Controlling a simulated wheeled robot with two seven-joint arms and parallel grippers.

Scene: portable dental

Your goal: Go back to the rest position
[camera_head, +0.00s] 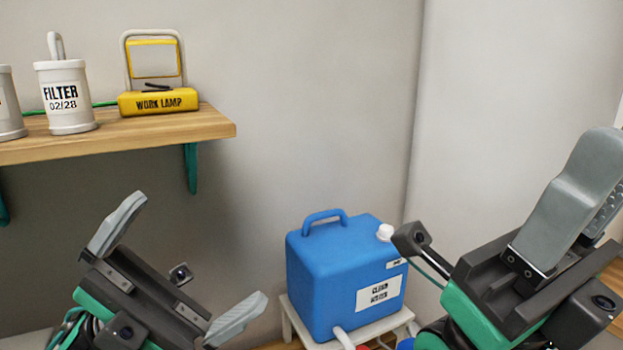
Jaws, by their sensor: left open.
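My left gripper (178,268) is at the lower left, below the shelf. Its two grey fingers are spread wide and nothing is between them. My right gripper (592,200) is at the right edge, pointing upward. One broad grey finger faces the view and hides most of the other, so its opening does not show. No object shows at the visible part of its fingers.
A wooden shelf (205,125) holds a yellow work lamp (158,102), a white filter canister (65,98) and another canister (8,105). A blue clean-water container (325,270) stands on a white stand (288,318) between my grippers. The wall above is clear.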

